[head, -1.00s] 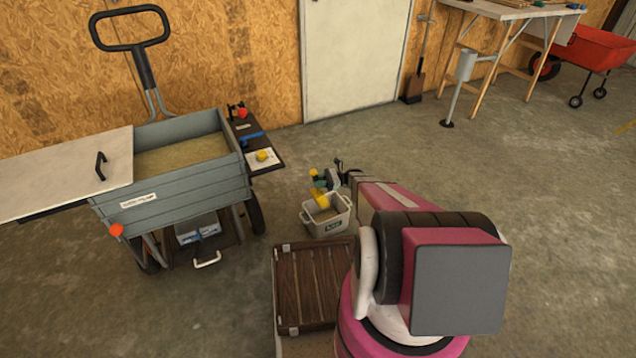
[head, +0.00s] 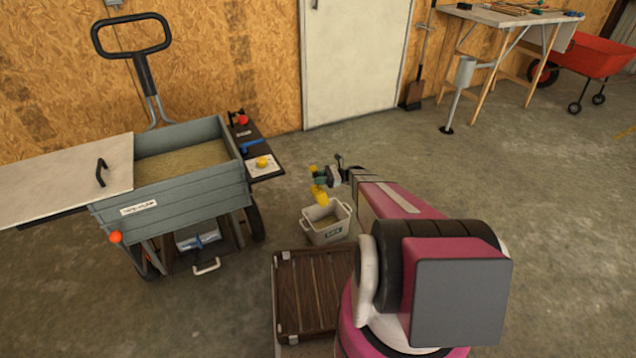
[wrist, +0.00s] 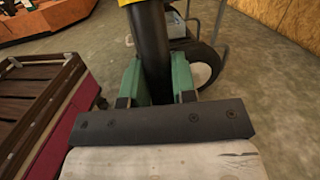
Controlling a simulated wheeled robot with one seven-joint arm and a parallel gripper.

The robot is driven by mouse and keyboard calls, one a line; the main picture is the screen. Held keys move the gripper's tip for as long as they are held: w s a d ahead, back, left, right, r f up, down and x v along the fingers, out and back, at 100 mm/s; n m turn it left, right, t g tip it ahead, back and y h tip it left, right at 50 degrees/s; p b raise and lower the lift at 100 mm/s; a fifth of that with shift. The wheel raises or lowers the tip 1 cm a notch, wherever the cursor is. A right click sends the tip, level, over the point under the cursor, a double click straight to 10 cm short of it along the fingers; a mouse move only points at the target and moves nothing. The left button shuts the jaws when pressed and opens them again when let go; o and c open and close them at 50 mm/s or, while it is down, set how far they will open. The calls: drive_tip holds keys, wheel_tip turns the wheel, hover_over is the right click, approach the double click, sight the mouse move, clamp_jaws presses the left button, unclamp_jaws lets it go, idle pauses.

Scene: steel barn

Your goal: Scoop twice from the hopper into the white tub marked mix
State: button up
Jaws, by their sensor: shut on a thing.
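The hopper (head: 190,187) is a grey, slatted wheeled bin at left, with tan loose material (head: 185,160) inside. Its pale lid (head: 70,175) lies to the left, leaving the right part open. The white tub (head: 328,236) stands on the floor right of it, with a dark label and some tan material inside. My gripper (head: 332,177) is above the tub, shut on the scoop. The yellow scoop (head: 320,196) hangs tilted just over the tub's back rim. In the wrist view, my green fingers (wrist: 158,80) clasp its black handle (wrist: 152,45); the bowl is mostly out of frame.
A dark slatted wooden platform (head: 310,290) lies in front of the tub. A side shelf (head: 258,155) with a red knob and yellow piece juts from the hopper. A workbench (head: 515,15) and red wheelbarrow (head: 598,55) stand far right.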

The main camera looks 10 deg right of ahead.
drive_tip(key=shift+r, duration=0.5)
drive_tip(key=shift+s+r+n+h, duration=0.1)
drive_tip(key=shift+r+n+h, duration=0.35)
drive_tip(key=shift+h, duration=0.75)
drive_tip(key=h, duration=0.1)
drive_tip(key=r+h, duration=0.1)
drive_tip(key=h, duration=0.1)
drive_tip(key=t+h, duration=0.1)
drive_tip(key=shift+a+r+n+h, duration=0.1)
drive_tip(key=shift+r+n+h, duration=0.15)
drive_tip(key=shift+n+h, duration=0.15)
drive_tip(key=shift+r+t+h, duration=0.25)
drive_tip(key=shift+t+h, duration=0.15)
drive_tip(key=shift+h, duration=1.2)
